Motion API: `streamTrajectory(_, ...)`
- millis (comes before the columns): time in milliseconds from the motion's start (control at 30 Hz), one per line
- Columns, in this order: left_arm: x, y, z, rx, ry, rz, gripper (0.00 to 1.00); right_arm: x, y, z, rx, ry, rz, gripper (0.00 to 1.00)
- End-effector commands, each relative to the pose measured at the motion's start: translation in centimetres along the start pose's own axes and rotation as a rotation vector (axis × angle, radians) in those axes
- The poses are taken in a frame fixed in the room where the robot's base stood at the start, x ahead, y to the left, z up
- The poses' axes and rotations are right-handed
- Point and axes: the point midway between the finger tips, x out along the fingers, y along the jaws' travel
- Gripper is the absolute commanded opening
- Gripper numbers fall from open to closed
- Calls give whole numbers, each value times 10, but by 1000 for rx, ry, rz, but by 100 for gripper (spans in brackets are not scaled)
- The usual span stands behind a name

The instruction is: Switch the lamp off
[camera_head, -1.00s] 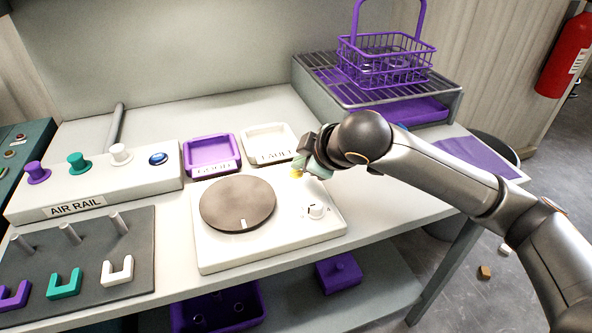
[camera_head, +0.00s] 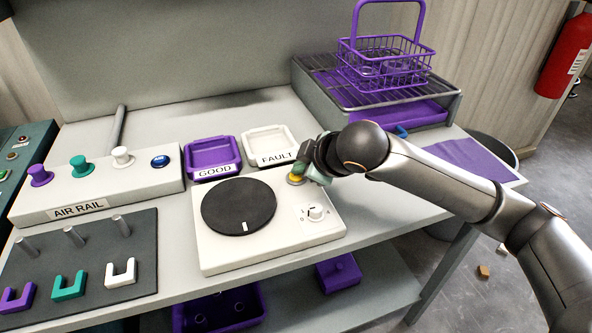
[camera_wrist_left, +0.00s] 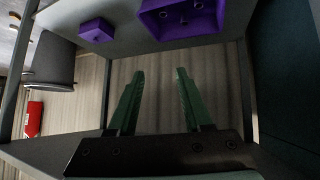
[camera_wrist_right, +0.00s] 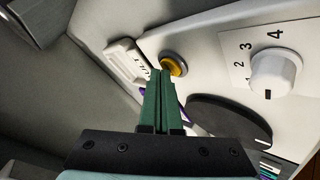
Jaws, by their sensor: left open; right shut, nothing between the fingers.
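A white box (camera_head: 268,253) on the bench carries a dark round plate (camera_head: 238,206), a white dial knob (camera_head: 315,212) and a yellow button (camera_head: 295,180). My right gripper (camera_head: 306,174) is shut and empty, close beside the yellow button. In the right wrist view the shut fingertips (camera_wrist_right: 160,76) sit just at the edge of the yellow button (camera_wrist_right: 175,66); I cannot tell whether they touch. The dial knob (camera_wrist_right: 275,73) there has numbers around it. No separate lamp is identifiable. My left gripper (camera_wrist_left: 158,90) is open and empty, seen only in its wrist view, above the floor.
A purple tray (camera_head: 212,158) marked GOOD and a white tray (camera_head: 270,147) marked FAULT stand behind the box. The AIR RAIL box (camera_head: 95,190) and pegboard (camera_head: 85,255) lie left. A purple wire basket (camera_head: 385,62) stands on a rack at the back right.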

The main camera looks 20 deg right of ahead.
Motion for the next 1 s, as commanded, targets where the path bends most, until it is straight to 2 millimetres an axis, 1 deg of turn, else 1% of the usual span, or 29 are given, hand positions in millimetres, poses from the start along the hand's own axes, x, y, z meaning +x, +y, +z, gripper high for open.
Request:
streamTrajectory(33,-4,1,-4,0,-1,0,50,-3,2,-2,0,-2,-1,0)
streamTrajectory(133,-7,1,-7,-1,-2,1,50,-4,3,-2,0,-2,-1,0)
streamTrajectory(533,-7,1,-6,-1,2,0,50,-3,2,-2,0,0,1,0)
streamTrajectory(667,-6,-6,-6,-1,20,-16,50,-3,2,-2,0,0,1,0)
streamTrajectory(700,-12,-8,-10,-2,17,-24,50,-10,8,-8,0,1,1,0)
streamTrajectory(733,-14,-10,-8,-3,12,-29,50,-14,10,-10,0,1,1,0)
streamTrajectory(800,-21,-15,-6,-7,2,-42,50,-18,14,-13,0,0,1,0)
streamTrajectory(1000,-38,-23,-8,-16,1,-69,50,-32,24,-24,0,1,1,0)
